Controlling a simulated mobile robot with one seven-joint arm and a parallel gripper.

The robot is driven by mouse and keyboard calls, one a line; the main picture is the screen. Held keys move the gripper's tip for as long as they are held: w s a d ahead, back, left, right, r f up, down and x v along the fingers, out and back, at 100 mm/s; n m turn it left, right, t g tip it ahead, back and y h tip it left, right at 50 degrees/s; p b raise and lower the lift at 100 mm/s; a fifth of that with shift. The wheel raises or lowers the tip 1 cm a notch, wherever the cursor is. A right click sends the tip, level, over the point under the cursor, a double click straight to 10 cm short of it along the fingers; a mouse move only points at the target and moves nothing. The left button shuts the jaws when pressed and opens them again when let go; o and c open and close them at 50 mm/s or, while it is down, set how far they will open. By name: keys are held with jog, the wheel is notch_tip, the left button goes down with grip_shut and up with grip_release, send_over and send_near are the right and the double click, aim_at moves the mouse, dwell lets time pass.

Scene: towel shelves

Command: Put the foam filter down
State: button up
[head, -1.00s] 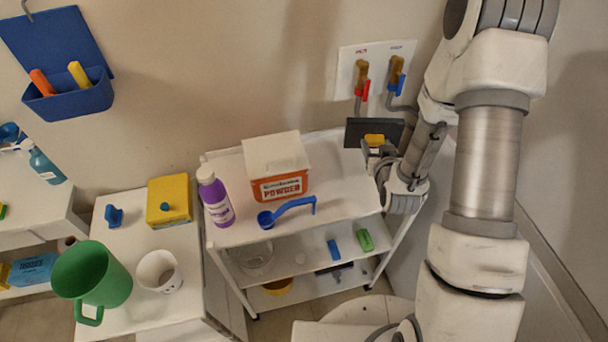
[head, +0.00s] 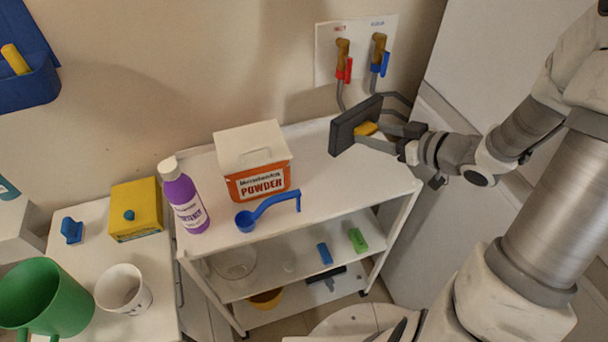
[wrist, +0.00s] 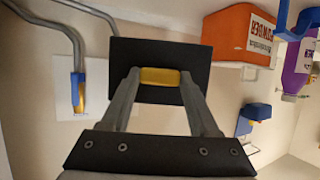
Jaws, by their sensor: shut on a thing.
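The foam filter is a flat dark grey rectangular slab (head: 347,127) with a yellow grip on its face. My gripper (head: 364,134) is shut on the yellow grip, coming in from the right. In the head view the slab is tilted on edge near the back right of the white cart's top shelf. I cannot tell whether its lower edge touches the shelf. In the wrist view the foam filter (wrist: 160,110) is square to me, and the yellow grip (wrist: 160,77) is between the two fingers.
On the white cart (head: 340,185) stand an orange powder box (head: 258,180), a purple bottle (head: 183,200) and a blue scoop (head: 268,210). Two wall taps (head: 377,52) with hoses are behind the filter. The cart top's right front is clear.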

jog(key=shift+f+b, duration=1.3)
jog(key=shift+f, duration=3.7)
jog(key=shift+f, duration=0.25)
jog(key=o, duration=1.4)
jog(key=shift+r, duration=0.1)
jog(key=shift+r, duration=0.1)
jog(key=shift+s+d+r, duration=0.15)
jog(key=shift+r, duration=0.05)
jog(key=p+v, duration=0.1)
jog(key=v, duration=1)
jog(key=shift+s+d+r+p, duration=0.1)
jog(key=shift+s+d+p, duration=0.05)
jog(key=shift+s+p, duration=0.15)
jog(key=shift+w, duration=0.1)
